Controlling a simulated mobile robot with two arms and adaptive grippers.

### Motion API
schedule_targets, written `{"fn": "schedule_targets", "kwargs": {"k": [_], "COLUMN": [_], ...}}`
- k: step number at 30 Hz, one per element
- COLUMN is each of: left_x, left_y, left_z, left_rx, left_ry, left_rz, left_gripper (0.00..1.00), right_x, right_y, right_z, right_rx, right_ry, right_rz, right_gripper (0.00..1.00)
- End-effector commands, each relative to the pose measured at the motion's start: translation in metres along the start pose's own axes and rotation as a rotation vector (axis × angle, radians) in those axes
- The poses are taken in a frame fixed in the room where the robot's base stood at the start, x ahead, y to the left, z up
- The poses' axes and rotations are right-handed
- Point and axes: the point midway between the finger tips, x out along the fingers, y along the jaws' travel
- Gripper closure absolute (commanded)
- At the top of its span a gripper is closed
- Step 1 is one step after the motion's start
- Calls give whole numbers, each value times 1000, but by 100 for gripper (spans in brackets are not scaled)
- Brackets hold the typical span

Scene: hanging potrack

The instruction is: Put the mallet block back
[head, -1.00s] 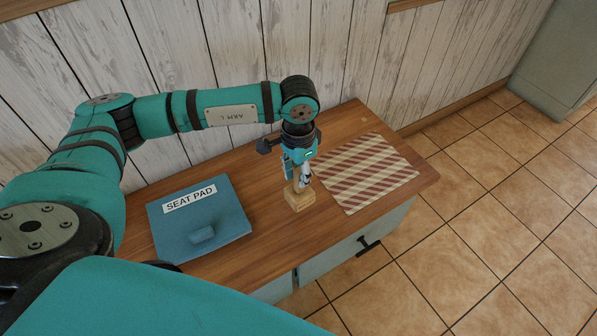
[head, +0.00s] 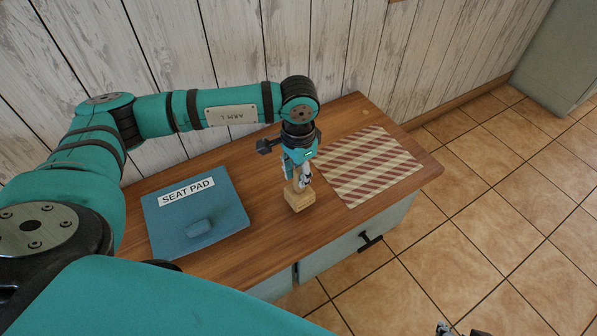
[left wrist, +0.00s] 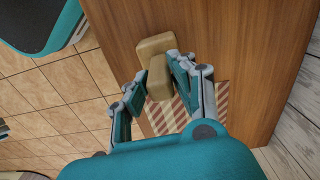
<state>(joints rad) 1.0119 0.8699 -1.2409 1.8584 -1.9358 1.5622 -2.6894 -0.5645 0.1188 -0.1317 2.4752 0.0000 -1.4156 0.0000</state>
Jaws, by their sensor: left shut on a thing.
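The mallet block (head: 299,200), a light wooden block with a narrower upper part, is at my left gripper (head: 299,182). The left gripper points down and is shut on its narrower part. In the left wrist view the block (left wrist: 154,47) shows between the two fingers (left wrist: 158,85). A blue board labelled SEAT PAD (head: 165,225), with a raised blue lump, lies to the left. Only a sliver of my right gripper (head: 446,329) shows at the bottom edge.
The wooden top (head: 260,250) belongs to a pale cabinet with a black handle (head: 370,241). A plank wall stands behind. Tiled floor is clear to the right, before a grey-green cabinet (head: 560,60).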

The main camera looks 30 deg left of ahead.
Motion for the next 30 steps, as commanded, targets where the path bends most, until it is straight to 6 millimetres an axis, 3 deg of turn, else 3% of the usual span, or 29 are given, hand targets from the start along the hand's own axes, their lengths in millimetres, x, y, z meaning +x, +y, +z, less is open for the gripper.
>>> {"fn": "schedule_targets", "kwargs": {"k": [30], "left_x": [17], "left_y": [0], "left_z": [0], "left_rx": [0], "left_ry": [1], "left_rz": [0], "left_gripper": [100], "right_x": [4], "right_y": [-9], "right_z": [-72], "right_rx": [-8], "right_ry": [349], "right_rz": [-19], "right_gripper": [65]}}
